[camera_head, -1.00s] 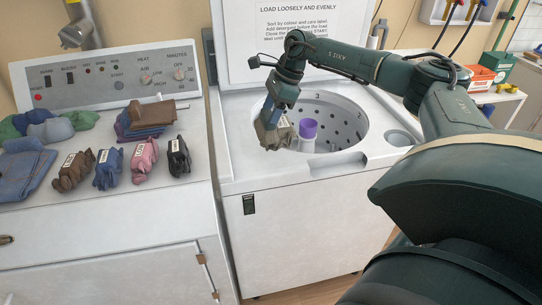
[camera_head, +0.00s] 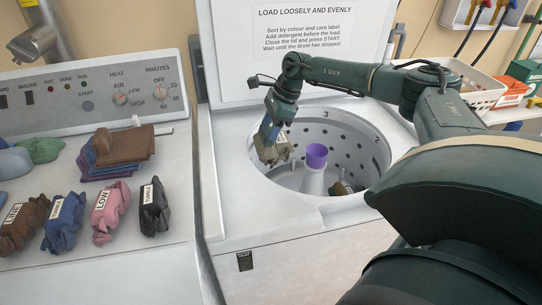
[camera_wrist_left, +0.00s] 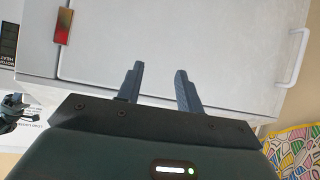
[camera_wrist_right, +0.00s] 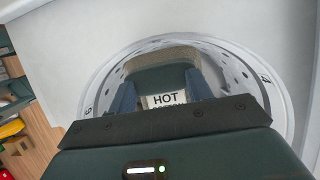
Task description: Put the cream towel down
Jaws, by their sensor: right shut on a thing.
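The cream towel (camera_head: 274,150) is a small bunched cloth held by my right gripper (camera_head: 271,133) at the left side of the washer drum opening, left of the purple-topped agitator (camera_head: 316,155). In the right wrist view my right gripper (camera_wrist_right: 162,92) has its blue fingers on either side of a white label reading HOT. Whether the towel touches the drum wall is unclear. My left gripper (camera_wrist_left: 160,84) is open and empty in the left wrist view, before a pale cabinet front; it is outside the head view.
The washer drum (camera_head: 352,130) has a perforated wall, and a brownish item (camera_head: 340,188) lies low at its right. The raised lid (camera_head: 300,50) stands behind. Left, the dryer top (camera_head: 120,200) holds several labelled bundles and a folded stack (camera_head: 122,150).

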